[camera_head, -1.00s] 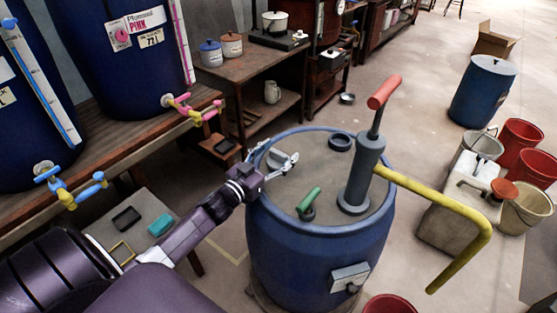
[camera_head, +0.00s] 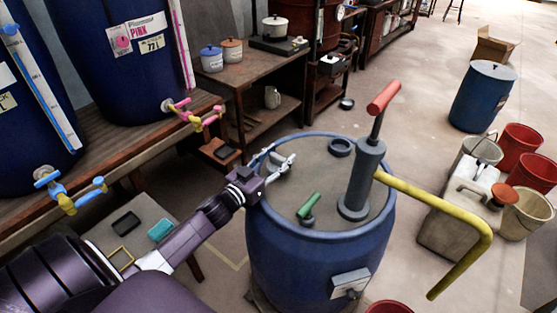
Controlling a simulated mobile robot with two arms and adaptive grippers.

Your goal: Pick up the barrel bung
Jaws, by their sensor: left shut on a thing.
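My left gripper (camera_head: 284,165) reaches in from the left over the near-left rim of the blue barrel (camera_head: 310,262). Its pale fingers are shut on a small greyish thing, which I take to be the barrel bung; the fingers hide most of it and its shape is unclear. A dark ring (camera_head: 340,147) lies on the barrel's grey top toward the far side. A green-handled piece (camera_head: 308,206) stands on the top to the right of the gripper. My right gripper is not in view.
A grey hand pump (camera_head: 361,178) with a red handle and a yellow spout pipe (camera_head: 455,219) rises from the barrel top. Large blue vats with taps stand on a bench at left. Red buckets (camera_head: 522,140) stand at right. Floor behind the barrel is open.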

